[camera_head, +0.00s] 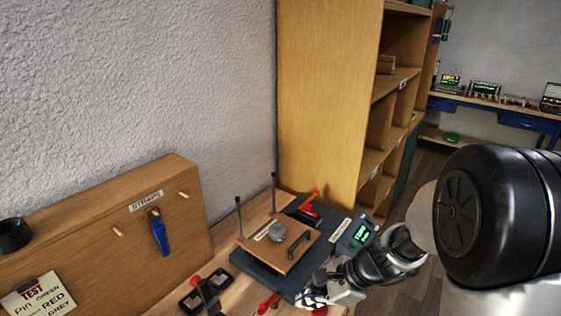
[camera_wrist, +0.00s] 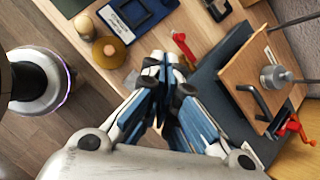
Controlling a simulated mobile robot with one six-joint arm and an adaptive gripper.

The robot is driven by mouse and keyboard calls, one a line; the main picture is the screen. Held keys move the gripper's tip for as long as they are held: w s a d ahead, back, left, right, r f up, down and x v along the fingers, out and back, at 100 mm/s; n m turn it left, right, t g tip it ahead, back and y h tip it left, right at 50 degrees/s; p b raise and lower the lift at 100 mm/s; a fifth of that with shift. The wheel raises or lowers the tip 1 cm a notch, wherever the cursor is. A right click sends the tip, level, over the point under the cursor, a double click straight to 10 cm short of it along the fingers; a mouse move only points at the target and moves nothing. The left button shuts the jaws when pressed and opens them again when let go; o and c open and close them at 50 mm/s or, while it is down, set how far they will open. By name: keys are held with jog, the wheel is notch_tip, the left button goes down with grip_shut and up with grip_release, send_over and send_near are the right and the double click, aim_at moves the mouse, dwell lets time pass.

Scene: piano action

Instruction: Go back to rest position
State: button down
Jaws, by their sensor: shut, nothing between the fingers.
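My gripper (camera_head: 320,297) is at the lower middle of the head view, over the near right side of the bench. In the wrist view my gripper (camera_wrist: 167,64) has its fingertips together with nothing between them. It is beside a test fixture, which has a dark base (camera_head: 258,272) and a wooden plate (camera_head: 263,246) with a grey knob (camera_head: 277,232) and a black handle (camera_head: 299,245). The fixture's wooden plate also shows at the right of the wrist view (camera_wrist: 245,75). I cannot tell the gap between my fingers and the fixture base.
Red-handled clamps (camera_head: 268,303) stand around the fixture. A small green display (camera_head: 360,233) is behind my wrist. A wooden board with a blue strap (camera_head: 158,236) is at left. A tall shelf (camera_head: 325,100) rises behind. The wrist view shows open floor (camera_wrist: 75,120) beside the bench.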

jog(key=s+r+n+h, duration=0.2)
jog(key=s+r+n, duration=0.7)
jog(key=s+r, duration=0.15)
jog(key=s+d+r+n+t+h, duration=0.2)
jog(key=s+d+r+n+h, duration=0.2)
jog(key=s+d+n, duration=0.3)
jog(key=s+r+n+b, duration=0.1)
jog(key=s, duration=0.2)
jog(key=shift+r+n+h, duration=0.25)
jog(key=shift+n+h, duration=0.05)
dwell(1.1)
